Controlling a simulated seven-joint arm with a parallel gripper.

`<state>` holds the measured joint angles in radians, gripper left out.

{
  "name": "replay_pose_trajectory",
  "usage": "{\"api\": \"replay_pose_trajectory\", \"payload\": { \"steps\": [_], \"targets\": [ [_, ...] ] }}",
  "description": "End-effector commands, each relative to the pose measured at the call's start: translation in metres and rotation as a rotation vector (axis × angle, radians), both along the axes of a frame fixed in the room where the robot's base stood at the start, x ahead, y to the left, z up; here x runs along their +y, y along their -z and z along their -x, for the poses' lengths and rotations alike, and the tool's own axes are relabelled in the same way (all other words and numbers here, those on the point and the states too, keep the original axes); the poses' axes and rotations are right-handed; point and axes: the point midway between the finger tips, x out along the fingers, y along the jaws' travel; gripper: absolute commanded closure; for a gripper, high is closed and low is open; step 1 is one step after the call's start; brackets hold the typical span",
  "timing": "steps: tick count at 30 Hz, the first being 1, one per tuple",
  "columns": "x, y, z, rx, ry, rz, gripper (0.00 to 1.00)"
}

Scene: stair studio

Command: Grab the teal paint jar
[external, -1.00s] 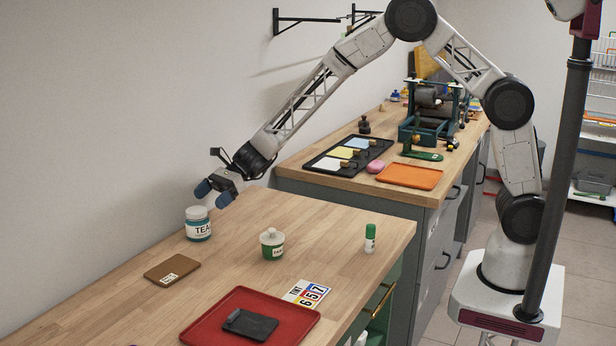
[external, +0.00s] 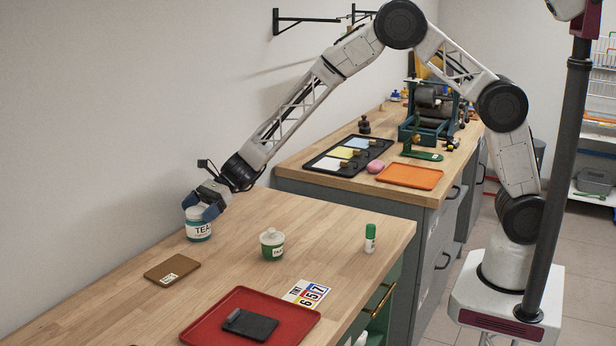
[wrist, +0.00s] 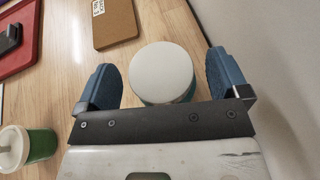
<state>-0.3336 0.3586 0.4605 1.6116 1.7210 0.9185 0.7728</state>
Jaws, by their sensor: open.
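The teal paint jar (external: 198,229) stands upright on the wooden counter near the wall. It has a white lid and a white label that reads "TEA". My gripper (external: 203,207) is at the jar, with its blue fingers on either side of it. In the wrist view the white-lidded jar (wrist: 163,72) sits between the two open fingers of my gripper (wrist: 166,84). The lower part of the jar is partly hidden behind my gripper's front edge.
A green jar with a white top (external: 272,245) stands to the right. A brown board (external: 172,270) lies in front. A red tray (external: 205,328) holds a dark item. A green-capped bottle (external: 370,240) and a number card (external: 307,293) are farther right. The wall is close behind.

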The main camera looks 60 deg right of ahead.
Motion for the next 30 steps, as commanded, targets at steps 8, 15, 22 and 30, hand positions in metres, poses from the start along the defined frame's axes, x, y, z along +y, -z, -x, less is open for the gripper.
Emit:
{"api": "replay_pose_trajectory", "payload": {
  "steps": [8, 15, 22, 30],
  "targets": [
    [0.0098, 0.0043, -0.0026, 0.000, 0.001, 0.001, 0.07],
    [0.0096, 0.0042, -0.0025, 0.000, 0.001, 0.000, 0.07],
    [0.0097, 0.0042, -0.0024, 0.000, 0.001, 0.000, 0.08],
    [0.0096, 0.0042, -0.0023, 0.000, 0.001, 0.000, 0.49]
  ]
}}
